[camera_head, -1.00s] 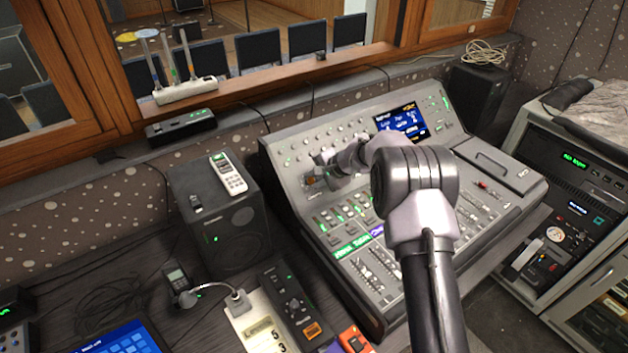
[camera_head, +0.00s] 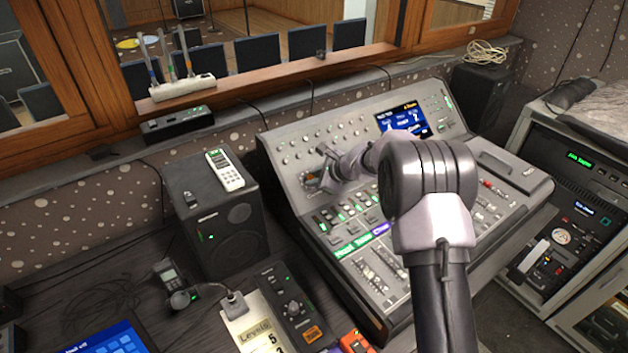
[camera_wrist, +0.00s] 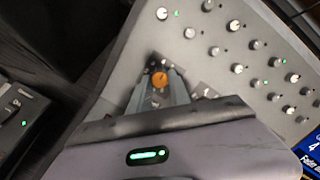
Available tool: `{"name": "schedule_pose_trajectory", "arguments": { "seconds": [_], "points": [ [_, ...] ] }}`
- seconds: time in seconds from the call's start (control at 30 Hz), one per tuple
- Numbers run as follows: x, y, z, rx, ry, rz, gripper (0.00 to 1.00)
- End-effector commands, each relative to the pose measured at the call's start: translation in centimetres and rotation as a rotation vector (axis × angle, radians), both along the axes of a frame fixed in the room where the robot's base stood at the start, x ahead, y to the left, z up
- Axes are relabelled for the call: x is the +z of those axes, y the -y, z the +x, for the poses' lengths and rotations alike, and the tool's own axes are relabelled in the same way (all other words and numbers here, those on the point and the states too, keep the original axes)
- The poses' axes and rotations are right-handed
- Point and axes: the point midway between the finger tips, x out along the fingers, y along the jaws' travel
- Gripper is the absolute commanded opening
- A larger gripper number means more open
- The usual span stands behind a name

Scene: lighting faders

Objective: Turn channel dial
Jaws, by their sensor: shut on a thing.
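The lighting console (camera_head: 282,178) stands under the window with rows of small dials, faders and a screen. An orange-topped dial (camera_wrist: 159,80) sits near its left edge in the wrist view. My gripper (camera_wrist: 160,92) has its two fingers closed around this dial, one on each side. In the head view my gripper (camera_head: 318,182) is low over the left part of the panel. There its fingers and wrist partly hide the dial. I cannot tell the dial's setting.
The blue screen (camera_head: 402,122) is at the console's back. A black speaker (camera_head: 216,222) with a white remote (camera_head: 225,171) stands left of the console. A rack (camera_head: 560,215) stands at right.

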Motion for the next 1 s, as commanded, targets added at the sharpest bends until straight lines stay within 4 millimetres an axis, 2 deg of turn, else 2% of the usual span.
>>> {"name": "schedule_pose_trajectory", "arguments": {
  "seconds": [1.0],
  "points": [
    [0.07, -0.29, -0.31, -0.723, -0.355, 0.526, 0.0]
  ]
}}
